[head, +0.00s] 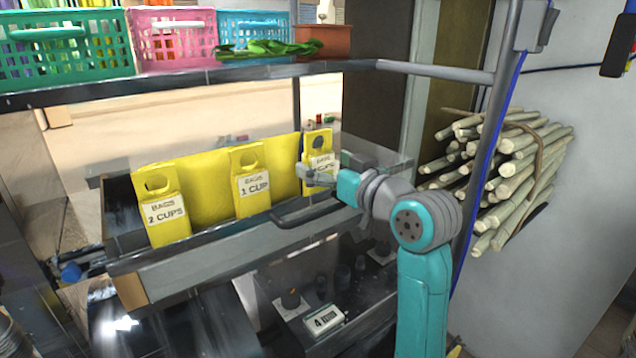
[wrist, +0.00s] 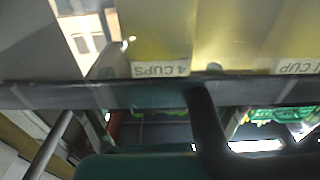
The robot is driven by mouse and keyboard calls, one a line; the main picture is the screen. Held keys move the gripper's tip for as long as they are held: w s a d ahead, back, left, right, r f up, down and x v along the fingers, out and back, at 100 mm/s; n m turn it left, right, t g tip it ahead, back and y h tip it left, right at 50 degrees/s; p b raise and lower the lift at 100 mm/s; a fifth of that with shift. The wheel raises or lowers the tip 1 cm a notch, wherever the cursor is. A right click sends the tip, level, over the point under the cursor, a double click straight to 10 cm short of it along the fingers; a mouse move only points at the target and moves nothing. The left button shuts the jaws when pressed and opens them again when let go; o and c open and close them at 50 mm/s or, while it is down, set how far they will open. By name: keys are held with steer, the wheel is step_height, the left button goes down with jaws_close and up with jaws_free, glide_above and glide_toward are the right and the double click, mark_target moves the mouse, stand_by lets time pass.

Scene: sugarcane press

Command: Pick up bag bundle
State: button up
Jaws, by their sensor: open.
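Several yellow bag bundles with hang holes and white labels stand in a grey tray (head: 200,262) in the head view. The left bundle (head: 168,222) reads "2 CUPS" and the middle bundle (head: 252,188) reads "1 CUP". The right bundle (head: 317,142) has its label partly covered by my gripper (head: 313,174). In the wrist view its yellow face (wrist: 155,35) reads "4 CUPS", and part of the "1 CUP" bundle (wrist: 285,35) shows at the right. My gripper is open at the right bundle's front. I cannot tell whether the bundle is between the fingers.
A shelf rail (head: 250,72) runs above the tray, with green (head: 62,50), pink (head: 175,40) and blue (head: 245,30) baskets. A bundle of sugarcane (head: 505,175) is on the right, behind a metal post (head: 487,140). A scale (head: 323,320) stands below the tray.

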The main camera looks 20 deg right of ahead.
steer(key=shift+w+a, duration=0.2)
steer(key=shift+w, duration=0.45)
steer(key=c, duration=1.2)
steer(key=shift+o, duration=0.2)
steer(key=shift+r, duration=0.1)
